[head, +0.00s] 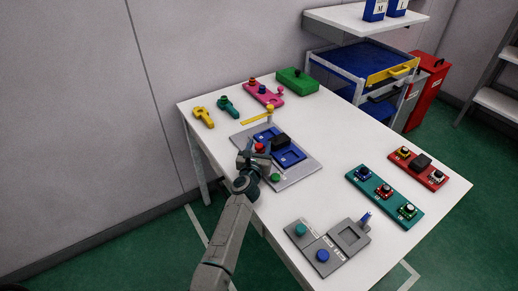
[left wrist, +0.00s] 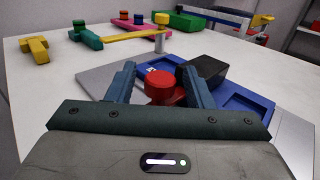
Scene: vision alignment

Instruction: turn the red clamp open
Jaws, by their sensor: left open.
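The red clamp (head: 260,147) is a round red knob on the near left side of a grey plate (head: 300,172) with blue fixtures. In the left wrist view the red clamp (left wrist: 160,88) stands between the two fingers of my left gripper (left wrist: 158,72), one on each side. My left gripper (head: 256,158) is open around the knob in the head view. Some gap shows beside the knob; whether either finger touches it I cannot tell. The gripper partly hides the clamp's base. My right gripper is not in view.
A black block (head: 281,141) sits close beside the clamp on the blue fixture. A yellow bar with a post (head: 269,110) stands behind the plate. Yellow (head: 203,116) and teal (head: 228,106) parts lie at the far left. Button panels (head: 385,195) are at the right; the table between is clear.

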